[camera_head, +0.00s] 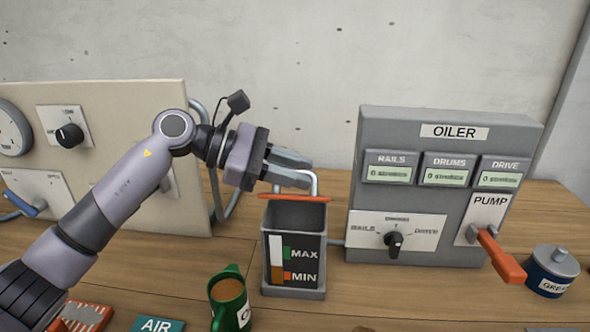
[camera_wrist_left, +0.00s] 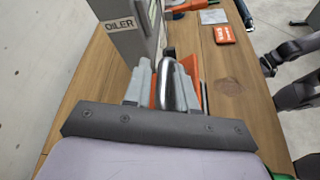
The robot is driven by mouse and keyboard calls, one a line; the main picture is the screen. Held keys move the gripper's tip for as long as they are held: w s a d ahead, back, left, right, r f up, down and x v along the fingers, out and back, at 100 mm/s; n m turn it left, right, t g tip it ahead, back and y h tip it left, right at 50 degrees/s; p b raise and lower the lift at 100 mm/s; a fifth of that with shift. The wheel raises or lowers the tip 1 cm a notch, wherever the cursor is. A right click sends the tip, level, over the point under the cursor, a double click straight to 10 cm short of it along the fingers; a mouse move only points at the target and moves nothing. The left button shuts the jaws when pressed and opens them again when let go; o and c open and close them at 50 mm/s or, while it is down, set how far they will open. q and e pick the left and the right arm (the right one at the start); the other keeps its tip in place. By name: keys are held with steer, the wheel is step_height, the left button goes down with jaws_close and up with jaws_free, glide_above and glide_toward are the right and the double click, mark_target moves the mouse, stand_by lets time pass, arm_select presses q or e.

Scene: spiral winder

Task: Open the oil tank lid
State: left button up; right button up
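The oil tank (camera_head: 293,285) is a grey box with a MAX/MIN gauge on its front, standing on the table. Its orange lid (camera_head: 292,198) shows nearly edge-on above the tank's top, with the grey opening visible below it. A metal loop handle (camera_head: 316,182) stands on the lid. My left gripper (camera_head: 298,170) comes from the left at the lid's height, its fingers around the handle. In the left wrist view the metal handle (camera_wrist_left: 166,88) lies between the two fingers, with the orange lid (camera_wrist_left: 189,66) behind. My right gripper is not seen.
The grey oiler panel (camera_head: 440,165) stands right of the tank, with an orange pump lever (camera_head: 502,258). A green oil can (camera_head: 230,297) stands in front of the tank. A blue grease jar (camera_head: 552,272) is at the right. A beige panel (camera_head: 110,100) stands at the left.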

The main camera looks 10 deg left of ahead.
arm_select(q)
steer(key=b+v, duration=0.1)
steer(key=v, duration=0.6)
